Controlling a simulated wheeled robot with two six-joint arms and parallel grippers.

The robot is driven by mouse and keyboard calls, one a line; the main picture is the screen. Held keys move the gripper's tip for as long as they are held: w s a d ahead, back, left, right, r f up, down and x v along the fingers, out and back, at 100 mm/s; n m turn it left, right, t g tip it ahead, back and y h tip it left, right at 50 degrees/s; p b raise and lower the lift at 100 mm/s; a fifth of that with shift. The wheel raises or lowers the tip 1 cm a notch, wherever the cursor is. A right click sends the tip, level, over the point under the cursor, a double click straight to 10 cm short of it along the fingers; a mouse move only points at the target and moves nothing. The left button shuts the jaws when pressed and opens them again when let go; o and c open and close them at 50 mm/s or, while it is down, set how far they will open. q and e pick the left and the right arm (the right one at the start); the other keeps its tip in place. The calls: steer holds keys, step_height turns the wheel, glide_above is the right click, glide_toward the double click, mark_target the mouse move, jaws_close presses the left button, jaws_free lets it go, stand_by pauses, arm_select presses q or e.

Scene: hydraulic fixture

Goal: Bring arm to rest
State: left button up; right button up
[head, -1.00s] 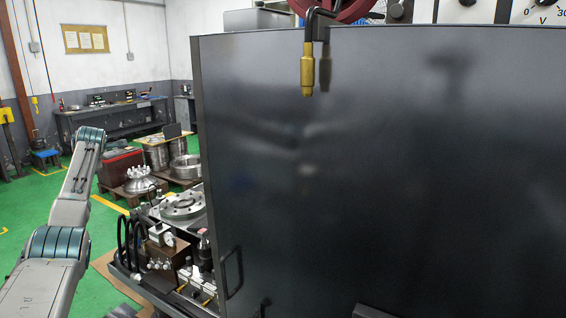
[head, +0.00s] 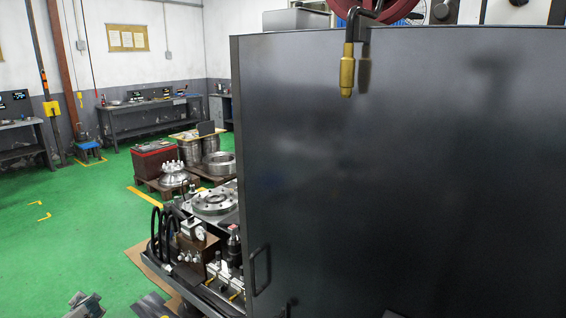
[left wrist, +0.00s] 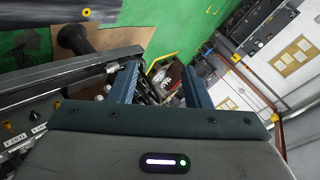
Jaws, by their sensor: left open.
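My left gripper (left wrist: 160,85) shows in the left wrist view with its two blue-grey fingers spread apart and nothing held between them. Beyond the gap are green floor and some blurred metal parts. In the head view only a small grey piece at the bottom left edge, probably part of my left arm, is visible. My right arm and gripper are not in view.
A large dark cabinet panel (head: 400,170) fills the right of the head view. A hydraulic fixture (head: 200,245) with gauge and hoses stands at its left edge. A brass-coloured hose fitting (head: 347,75) hangs at the top. Green floor (head: 70,240) at left is clear.

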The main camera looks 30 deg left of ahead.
arm_select(q)
steer(key=s+f+m, duration=0.5)
steer(key=s+m, duration=0.1)
steer(key=s, duration=0.7)
steer(key=s+d+f+h, duration=0.2)
steer(key=s+d+f, duration=0.2)
steer(key=d+f, duration=0.75)
steer(key=s+d+f+n+g+h, duration=0.1)
steer(key=s+d+f+h, duration=0.2)
steer(key=d+f, duration=0.9)
steer(key=s+d+f+n+h, duration=0.15)
steer(key=d+f, duration=0.25)
steer(key=d, duration=1)
steer(key=s+d+f+h, duration=0.15)
steer(key=d+f, duration=0.25)
steer(key=d, duration=1)
steer(key=s+d+f+n+h, duration=0.15)
steer(key=d+f, duration=0.25)
steer(key=d, duration=1)
step_height(320, 180, down, 8)
steer(key=m+b, duration=0.1)
steer(key=b, duration=0.7)
steer(key=shift+d+f+g, duration=0.2)
steer(key=shift+d+g, duration=0.1)
steer(key=shift+g, duration=0.1)
